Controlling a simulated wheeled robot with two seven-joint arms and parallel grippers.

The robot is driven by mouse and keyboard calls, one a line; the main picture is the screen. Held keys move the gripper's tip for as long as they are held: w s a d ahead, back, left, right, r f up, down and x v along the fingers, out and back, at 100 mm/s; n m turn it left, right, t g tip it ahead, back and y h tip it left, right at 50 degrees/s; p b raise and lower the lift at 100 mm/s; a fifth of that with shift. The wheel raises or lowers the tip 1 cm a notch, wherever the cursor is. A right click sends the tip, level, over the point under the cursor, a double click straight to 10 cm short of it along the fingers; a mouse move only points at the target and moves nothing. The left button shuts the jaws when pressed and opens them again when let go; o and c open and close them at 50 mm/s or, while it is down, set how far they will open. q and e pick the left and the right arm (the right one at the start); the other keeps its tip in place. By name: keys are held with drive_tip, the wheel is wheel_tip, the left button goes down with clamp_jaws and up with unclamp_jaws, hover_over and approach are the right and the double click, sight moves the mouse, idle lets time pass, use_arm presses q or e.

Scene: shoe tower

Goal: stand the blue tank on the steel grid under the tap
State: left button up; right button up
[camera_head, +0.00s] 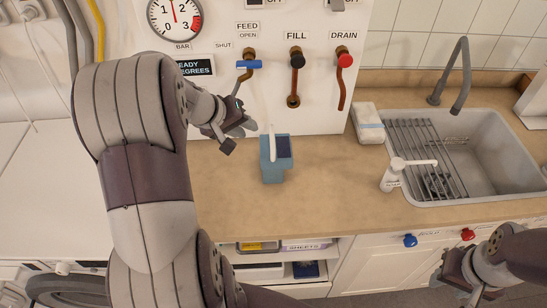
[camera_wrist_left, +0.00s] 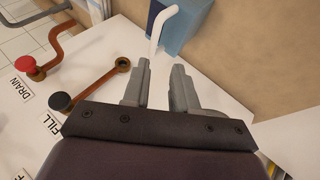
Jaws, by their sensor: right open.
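The blue tank (camera_head: 274,172) stands on the wooden counter in front of the white panel, with a white bent tube (camera_head: 271,140) at it. Part of the tank (camera_wrist_left: 188,28) and the tube (camera_wrist_left: 158,28) show at the top of the left wrist view. My left gripper (camera_head: 236,132) is to the left of the tank, apart from it; its fingers (camera_wrist_left: 161,88) are open with nothing between them. The steel grid (camera_head: 418,150) lies across the left part of the sink, and the grey tap (camera_head: 460,72) rises behind it. My right gripper (camera_head: 458,278) is open and empty at the lower right.
The panel carries a blue feed valve (camera_head: 249,64), a black fill valve (camera_head: 297,61) and a red drain valve (camera_head: 344,61). A white dispenser (camera_head: 392,177) stands at the sink's left edge, and a white box (camera_head: 367,122) behind it. Bare counter (camera_head: 325,180) lies between tank and sink.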

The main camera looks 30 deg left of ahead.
sight(271, 135)
use_arm(q)
drive_tip(key=p+x, duration=0.1)
drive_tip(key=x, duration=0.3)
drive_tip(key=p+x, duration=0.1)
drive_tip(key=x, duration=0.7)
drive_tip(key=shift+w+d+r+p, duration=0.2)
drive_tip(key=shift+w+d+p, duration=0.05)
drive_tip(key=shift+w+p, duration=0.2)
drive_tip(key=shift+w+f, duration=0.1)
drive_tip(key=shift+f, duration=0.05)
clamp_jaws()
idle(0.4)
